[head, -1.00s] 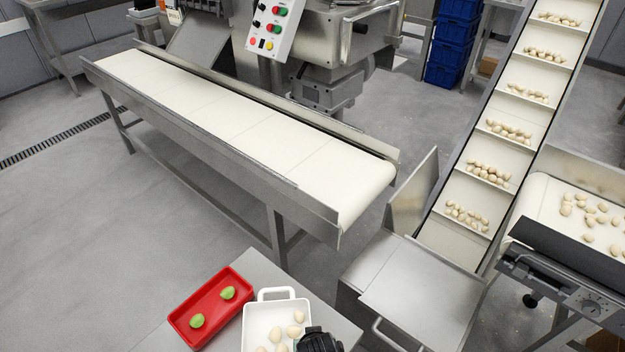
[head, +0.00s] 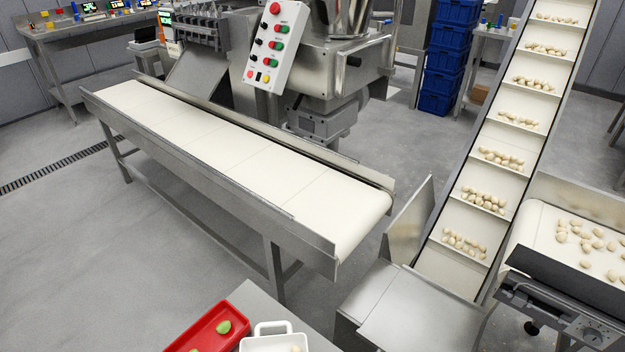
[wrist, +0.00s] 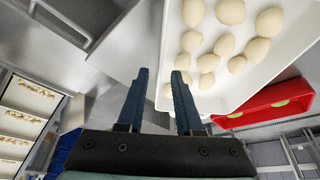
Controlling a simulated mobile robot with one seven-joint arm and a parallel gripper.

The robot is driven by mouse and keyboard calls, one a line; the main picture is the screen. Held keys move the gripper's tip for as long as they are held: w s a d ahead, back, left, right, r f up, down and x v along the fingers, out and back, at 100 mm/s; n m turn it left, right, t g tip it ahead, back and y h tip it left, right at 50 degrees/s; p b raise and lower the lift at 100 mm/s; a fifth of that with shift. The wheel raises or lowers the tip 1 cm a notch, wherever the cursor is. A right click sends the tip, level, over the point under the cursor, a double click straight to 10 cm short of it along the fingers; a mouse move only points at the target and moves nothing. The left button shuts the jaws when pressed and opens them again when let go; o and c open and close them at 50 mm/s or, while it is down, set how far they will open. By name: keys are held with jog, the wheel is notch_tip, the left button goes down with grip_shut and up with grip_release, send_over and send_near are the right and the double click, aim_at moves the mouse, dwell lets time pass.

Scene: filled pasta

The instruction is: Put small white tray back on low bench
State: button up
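The small white tray (head: 272,327) with a loop handle stands on the grey metal low bench (head: 262,303), cut off by the bottom of the head view. In the wrist view the white tray (wrist: 205,104) fills the upper right and holds several pale pasta pieces. My gripper (wrist: 159,75) shows only in the wrist view. Its two dark fingers are apart, with nothing visibly clamped. The tray's left edge appears between the fingers, and the right finger overlaps the tray. I cannot tell whether they touch.
A red tray (head: 188,343) with a green piece stands left of the white tray; it also shows in the wrist view (wrist: 262,107). A long conveyor (head: 240,165) lies beyond the bench. An inclined conveyor (head: 480,230) with a metal hopper (head: 395,310) stands to the right.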

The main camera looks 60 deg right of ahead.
jog(key=p+v, duration=0.1)
jog(key=v, duration=0.8)
jog(key=shift+p, duration=0.4)
jog(key=shift+d, duration=0.15)
jog(key=w+r+n+t+h, duration=0.35)
jog(key=w+r+t, duration=0.45)
jog(key=w+r, duration=1.35)
jog(key=w+a+r+n+t, duration=0.1)
jog(key=w+a+r+t, duration=0.15)
jog(key=r, duration=0.55)
jog(key=w+a+r+n+t, duration=0.1)
jog(key=a+r+n+t, duration=0.15)
jog(key=r, duration=0.55)
jog(key=s+a+r+n+t+y, duration=0.1)
jog(key=a+r+t+y, duration=0.15)
jog(key=a+r, duration=0.6)
jog(key=a+r+n+t+y, duration=0.1)
jog(key=a+r+t, duration=0.3)
jog(key=r, duration=0.9)
jog(key=s+a+r+n+t+y, duration=0.1)
jog(key=s+a+r+t+y, duration=0.1)
jog(key=r, duration=0.4)
jog(key=s+a+r+n+t+y, duration=0.1)
jog(key=s+a+r+t+y, duration=0.1)
jog(key=s+a+r, duration=0.3)
jog(key=shift+s+a+r+n+t, duration=0.25)
jog(key=shift+s+r+n+t, duration=0.2)
jog(key=shift+s+t, duration=0.35)
